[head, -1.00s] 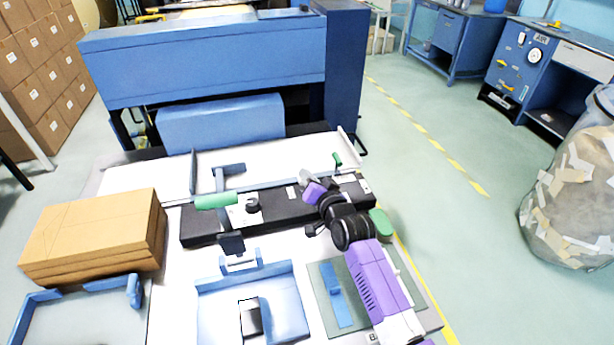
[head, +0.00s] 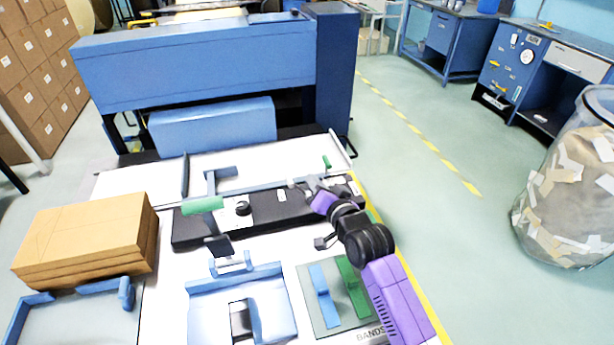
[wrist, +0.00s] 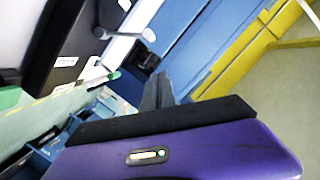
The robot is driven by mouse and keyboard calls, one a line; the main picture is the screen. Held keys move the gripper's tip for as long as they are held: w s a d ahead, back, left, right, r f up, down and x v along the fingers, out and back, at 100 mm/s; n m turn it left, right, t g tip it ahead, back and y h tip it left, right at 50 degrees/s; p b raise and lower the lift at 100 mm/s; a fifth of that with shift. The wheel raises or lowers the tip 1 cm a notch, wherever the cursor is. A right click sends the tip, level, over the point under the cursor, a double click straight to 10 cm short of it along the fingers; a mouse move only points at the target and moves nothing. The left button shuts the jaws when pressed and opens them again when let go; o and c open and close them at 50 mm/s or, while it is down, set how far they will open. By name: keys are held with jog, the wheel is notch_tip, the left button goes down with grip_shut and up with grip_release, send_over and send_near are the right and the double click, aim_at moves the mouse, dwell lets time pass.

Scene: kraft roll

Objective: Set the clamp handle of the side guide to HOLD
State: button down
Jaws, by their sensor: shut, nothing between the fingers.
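A long green handle (head: 202,204) sits on a grey bracket beside an upright grey guide plate (head: 185,176), at the left of the black bar (head: 270,212). A small green-tipped lever (head: 327,161) stands at the right end of the rail behind the bar. I cannot read which mark either points to. My gripper (head: 303,185) is over the right end of the bar, apart from the long green handle. The wrist view shows its grey fingers (wrist: 157,92) together and empty. A pale lever (wrist: 125,38) and a green tip (wrist: 114,75) show beyond them.
A black knob (head: 243,208) is on the bar. Cardboard sheets (head: 85,235) lie at the left, a blue tray (head: 265,305) in front. A mat (head: 318,325) holds a blue and a green piece. The blue machine (head: 200,60) stands behind.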

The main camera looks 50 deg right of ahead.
jog(key=shift+v, duration=1.35)
jog(key=shift+r, duration=0.1)
jog(key=s+a+r+n+y, duration=0.1)
jog(key=s+a+n+y, duration=0.2)
jog(key=s+a, duration=0.9)
jog(key=s+a+r+n+y, duration=0.1)
jog(key=s+a+n+y, duration=0.2)
jog(key=s+a+n, duration=0.6)
jog(key=s+a, duration=0.4)
jog(key=s, duration=0.5)
jog(key=shift+s+a+n+y, duration=0.2)
jog(key=shift+s+n+y, duration=0.1)
jog(key=shift+s+n, duration=0.1)
jog(key=shift+r, duration=0.1)
